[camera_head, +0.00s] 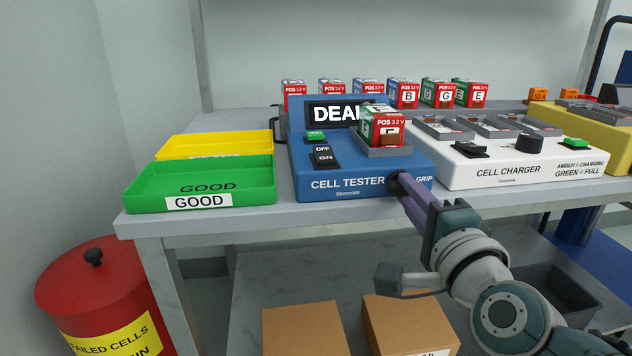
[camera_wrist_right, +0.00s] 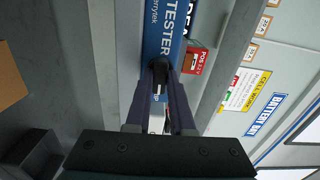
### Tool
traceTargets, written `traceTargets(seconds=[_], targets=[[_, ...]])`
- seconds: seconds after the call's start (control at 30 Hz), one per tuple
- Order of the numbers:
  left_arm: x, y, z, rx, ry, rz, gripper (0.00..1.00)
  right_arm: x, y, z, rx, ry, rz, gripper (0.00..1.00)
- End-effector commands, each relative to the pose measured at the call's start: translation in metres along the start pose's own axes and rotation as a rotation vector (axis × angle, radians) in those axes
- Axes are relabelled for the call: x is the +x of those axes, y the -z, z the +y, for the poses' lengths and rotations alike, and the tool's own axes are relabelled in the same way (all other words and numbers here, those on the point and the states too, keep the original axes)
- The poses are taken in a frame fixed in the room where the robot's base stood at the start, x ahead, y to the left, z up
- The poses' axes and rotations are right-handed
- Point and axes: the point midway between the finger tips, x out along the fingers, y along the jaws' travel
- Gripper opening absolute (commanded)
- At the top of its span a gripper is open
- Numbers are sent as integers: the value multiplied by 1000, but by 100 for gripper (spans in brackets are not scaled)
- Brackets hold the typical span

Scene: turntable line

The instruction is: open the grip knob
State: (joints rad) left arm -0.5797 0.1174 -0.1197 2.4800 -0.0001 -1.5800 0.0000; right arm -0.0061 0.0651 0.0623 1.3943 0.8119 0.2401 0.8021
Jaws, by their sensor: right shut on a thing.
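The blue cell tester (camera_head: 345,184) stands at the bench's front edge, its display reading "DEA" with the rest hidden. A red, white and green cell (camera_head: 382,124) sits in the grey cradle on its top right. The grip knob (camera_wrist_right: 159,70) is a small dark part on the tester's front face beside the "GRIP" label. My right gripper (camera_head: 400,184) reaches it from the front right and is shut on it. In the right wrist view the fingers (camera_wrist_right: 160,78) lie either side of the knob and hide much of it. My left gripper is not in view.
A green GOOD tray (camera_head: 202,186) and a yellow tray (camera_head: 215,145) stand left of the tester. The white cell charger (camera_head: 510,170) is close on its right. Several cells line the back. A red bin (camera_head: 95,290) and cardboard boxes (camera_head: 305,330) are below.

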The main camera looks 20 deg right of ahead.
Motion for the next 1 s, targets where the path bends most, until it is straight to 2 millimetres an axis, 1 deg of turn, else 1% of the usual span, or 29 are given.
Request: traceTargets(seconds=[0.27, 1.0], targets=[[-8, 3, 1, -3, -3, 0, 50, 0, 0, -2, -164, 0, 0, 0], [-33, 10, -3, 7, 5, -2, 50, 0, 0, -2, -860, -1, 0, 0]])
